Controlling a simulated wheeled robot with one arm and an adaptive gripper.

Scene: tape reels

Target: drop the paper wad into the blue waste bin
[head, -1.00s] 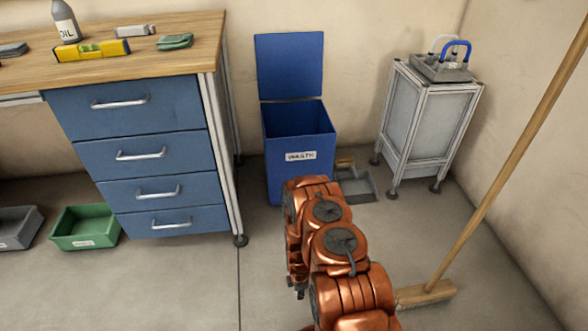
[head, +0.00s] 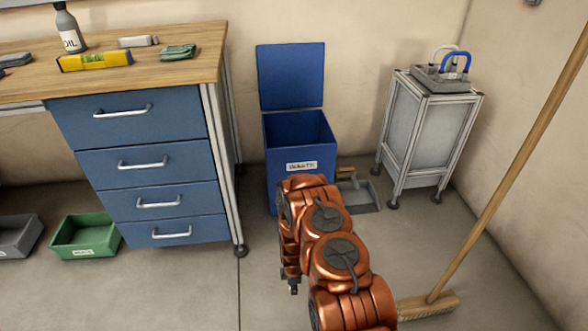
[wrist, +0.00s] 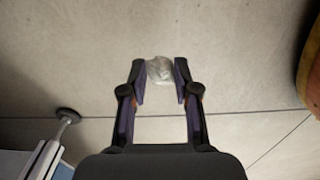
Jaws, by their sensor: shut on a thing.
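The blue waste bin (head: 292,160) stands against the back wall, to the right of the workbench. Its lid (head: 290,76) is up and its top is open. My arm reaches toward the bin and covers part of its lower front. In the wrist view my gripper (wrist: 159,72) is shut on the pale crumpled paper wad (wrist: 160,70), held between the fingertips. Bare floor shows behind the wad there. In the head view the tip of my gripper (head: 293,288) shows only slightly beside my arm, and the wad cannot be seen.
A workbench with blue drawers (head: 150,170) stands left of the bin. A grey cabinet (head: 425,135) with a caddy stands right of it. A dustpan (head: 358,190) lies beside the bin. A broom (head: 430,303) leans at the right.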

